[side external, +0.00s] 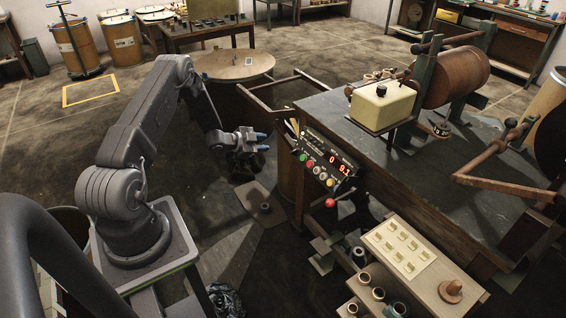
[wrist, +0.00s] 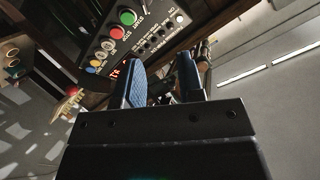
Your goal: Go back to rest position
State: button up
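My gripper (side external: 262,142) is in the air left of the workbench, at the end of my bent arm. Its two blue-padded fingers point right, toward the control panel (side external: 318,168), and look apart from it. In the wrist view the fingers of my gripper (wrist: 163,82) stand apart with nothing between them. The control panel also shows there (wrist: 130,35), beyond the fingertips, with green, red, yellow and blue buttons. Its red digits are lit in the side view. A red-knobbed lever (side external: 330,202) sticks out below the panel.
The workbench (side external: 335,115) carries a cream box (side external: 382,105) and a brown drum (side external: 458,77). A lower shelf holds a pale tray (side external: 399,248) of small pieces and several ring-shaped parts. A round wooden table (side external: 232,66) stands behind my gripper. Open floor lies left of the bench.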

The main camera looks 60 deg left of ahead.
jog(key=w+d+r+n+g+y, duration=0.1)
jog(key=w+d+r+y, duration=0.15)
jog(key=r, duration=0.55)
jog(key=w+d+r+n+g+y, duration=0.1)
jog(key=w+d+r, duration=0.15)
jog(key=r, duration=0.65)
jog(key=s+d+r+n+g+y, duration=0.2)
jog(key=s+d+r+n, duration=0.15)
jog(key=d+r, duration=0.7)
jog(key=s+d+r+n+g+h, duration=0.1)
jog(key=s+d+r+g+h, duration=0.1)
jog(key=s+d, duration=0.8)
jog(key=s+d+r+n+g+h, duration=0.1)
jog(key=s+d+r, duration=0.4)
jog(key=s+d, duration=0.5)
jog(key=s+g+h, duration=0.1)
jog(key=s, duration=0.5)
jog(key=shift+s, duration=0.35)
